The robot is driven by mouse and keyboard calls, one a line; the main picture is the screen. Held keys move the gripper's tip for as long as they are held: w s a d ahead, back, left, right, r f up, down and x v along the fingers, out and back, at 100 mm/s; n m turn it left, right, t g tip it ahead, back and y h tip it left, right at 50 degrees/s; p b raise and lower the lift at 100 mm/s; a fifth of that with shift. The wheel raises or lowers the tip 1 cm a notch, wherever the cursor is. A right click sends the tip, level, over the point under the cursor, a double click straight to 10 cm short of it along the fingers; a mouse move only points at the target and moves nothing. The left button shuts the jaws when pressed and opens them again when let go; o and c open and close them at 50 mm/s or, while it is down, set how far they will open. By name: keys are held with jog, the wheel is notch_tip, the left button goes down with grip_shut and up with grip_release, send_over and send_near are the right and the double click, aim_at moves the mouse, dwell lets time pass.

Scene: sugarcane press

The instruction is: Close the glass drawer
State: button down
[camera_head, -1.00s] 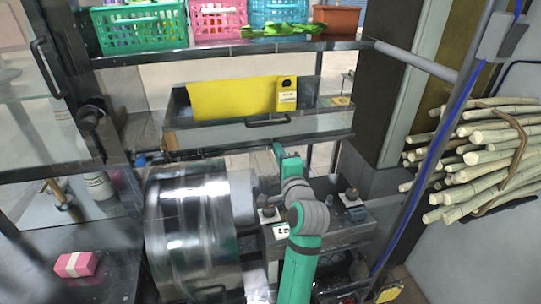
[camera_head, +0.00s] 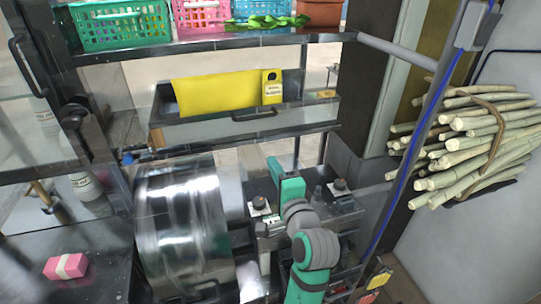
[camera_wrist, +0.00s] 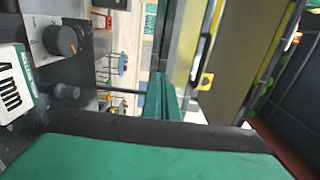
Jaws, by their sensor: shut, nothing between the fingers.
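The glass drawer (camera_head: 205,133) hangs below the shelf in the head view, with a grey see-through front and a dark handle (camera_head: 254,114). It stands pulled out, its open top showing. A yellow sheet (camera_head: 215,92) with a tagged piece at its right end stands in it. My gripper (camera_head: 272,164) is below the drawer front in the head view, apart from the handle; my wrist hides part of it. In the wrist view my green fingers (camera_wrist: 162,92) are together and empty, and the yellow sheet shows beyond them to the right (camera_wrist: 206,45).
A shiny metal drum (camera_head: 180,225) and a panel with knobs (camera_head: 340,186) lie below the drawer. A slanted post with a blue cable (camera_head: 405,180) and sugarcane stalks (camera_head: 470,140) are at right. Baskets (camera_head: 120,25) fill the shelf above. A pink box (camera_head: 66,266) sits lower left.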

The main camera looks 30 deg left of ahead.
jog(key=w+d+v, duration=0.1)
jog(key=v, duration=0.3)
jog(key=g+h, duration=0.3)
send_near(275, 134)
jog(key=x, duration=0.5)
jog(key=shift+s+f, duration=0.1)
jog(key=shift+f, duration=0.15)
jog(key=shift+w+a+t+y, duration=0.3)
jog(key=shift+w+a, duration=0.05)
jog(key=shift+w, duration=0.05)
